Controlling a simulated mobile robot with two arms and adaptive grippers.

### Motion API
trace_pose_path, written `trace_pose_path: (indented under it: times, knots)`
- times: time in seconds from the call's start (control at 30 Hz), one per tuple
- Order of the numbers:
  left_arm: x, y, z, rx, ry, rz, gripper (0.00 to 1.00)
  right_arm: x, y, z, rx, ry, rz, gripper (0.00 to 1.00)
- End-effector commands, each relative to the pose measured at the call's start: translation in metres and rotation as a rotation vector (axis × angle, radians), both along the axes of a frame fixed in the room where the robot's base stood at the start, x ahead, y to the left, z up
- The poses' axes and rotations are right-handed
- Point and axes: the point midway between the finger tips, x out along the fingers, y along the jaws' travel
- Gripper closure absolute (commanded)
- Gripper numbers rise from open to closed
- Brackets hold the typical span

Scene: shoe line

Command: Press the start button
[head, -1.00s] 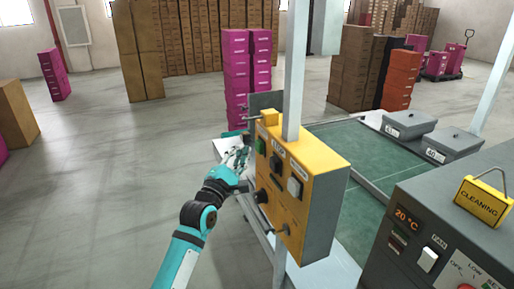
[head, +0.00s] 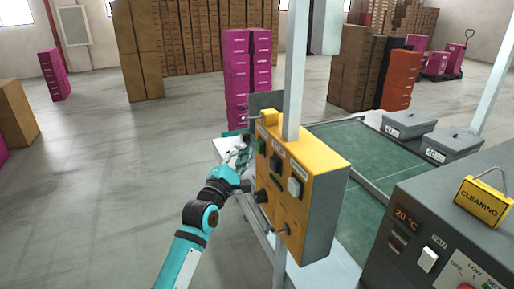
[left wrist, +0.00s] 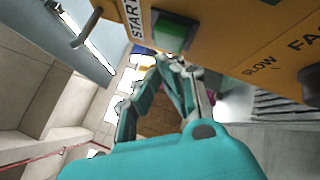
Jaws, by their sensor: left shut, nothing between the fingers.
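The start button (head: 262,147) is a green square button on the front of the yellow control box (head: 318,168). In the left wrist view the green button (left wrist: 172,35) sits beside a white START label (left wrist: 133,20). My left gripper (head: 243,145) is shut and empty, just left of the button in the head view. In the left wrist view its fingers (left wrist: 172,65) point toward the panel close below the button. I cannot tell whether the fingertips touch it. My right gripper is out of view.
A black button (head: 276,163), a white button (head: 294,187) and a knob (head: 262,196) share the panel. A grey post (head: 296,80) rises by the box. A grey machine (head: 440,240) with a CLEANING sign (head: 481,202) stands at the right. Open floor lies left.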

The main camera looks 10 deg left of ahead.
Motion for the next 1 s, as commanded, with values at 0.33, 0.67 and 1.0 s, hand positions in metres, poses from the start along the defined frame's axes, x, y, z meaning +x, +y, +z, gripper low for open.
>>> trace_pose_path:
  times: [0.33,0.67,1.0]
  knots:
    - [-0.0001,0.0001,-0.0001,0.0,0.0,0.0,1.0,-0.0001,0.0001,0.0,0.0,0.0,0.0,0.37]
    - [0.0031,-0.0048,0.0005,-0.002,0.0,0.0,1.0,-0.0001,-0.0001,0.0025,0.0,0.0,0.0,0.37]
    - [0.0047,-0.0071,0.0003,0.0,0.0,0.0,1.0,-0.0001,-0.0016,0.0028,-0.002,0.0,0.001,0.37]
